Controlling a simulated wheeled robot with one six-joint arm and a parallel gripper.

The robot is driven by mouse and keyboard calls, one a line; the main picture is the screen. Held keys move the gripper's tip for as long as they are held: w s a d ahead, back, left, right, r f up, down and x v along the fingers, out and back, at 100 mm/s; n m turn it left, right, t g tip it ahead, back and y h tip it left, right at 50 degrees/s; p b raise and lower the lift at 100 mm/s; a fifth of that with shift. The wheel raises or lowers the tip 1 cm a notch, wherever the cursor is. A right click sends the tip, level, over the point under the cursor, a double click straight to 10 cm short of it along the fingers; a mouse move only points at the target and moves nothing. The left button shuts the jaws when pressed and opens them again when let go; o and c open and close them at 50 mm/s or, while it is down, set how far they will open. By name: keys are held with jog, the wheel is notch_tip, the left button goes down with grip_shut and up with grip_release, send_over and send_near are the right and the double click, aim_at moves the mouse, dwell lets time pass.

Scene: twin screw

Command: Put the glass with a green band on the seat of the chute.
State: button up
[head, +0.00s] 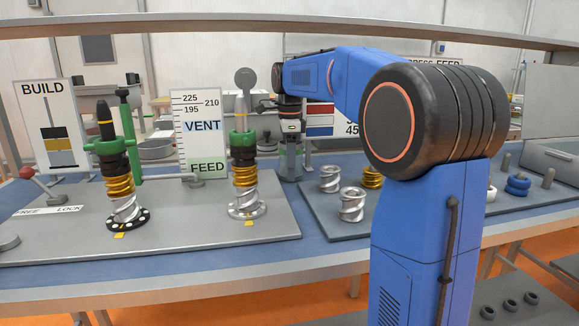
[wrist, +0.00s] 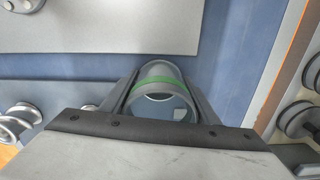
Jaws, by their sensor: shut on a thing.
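The glass with a green band (wrist: 162,82) is a clear grey tube, seen nearly end-on in the wrist view. My gripper (wrist: 160,92) is shut on it, with one finger along each side. Below the glass is the blue bench top, between grey plates. In the head view my gripper (head: 289,122) hangs at the end of my arm, right of the right screw column.
Two screw columns with gold rings, left (head: 121,185) and right (head: 244,180), stand on the left grey plate (head: 180,220). A VENT/FEED sign (head: 201,130) stands behind them. Loose silver screw pieces (head: 351,205) sit on the right plate. A blue bench strip (head: 312,225) between plates is clear.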

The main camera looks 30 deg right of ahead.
jog(key=shift+f, duration=0.15)
jog(key=o, duration=1.2)
jog(key=shift+c, duration=0.2)
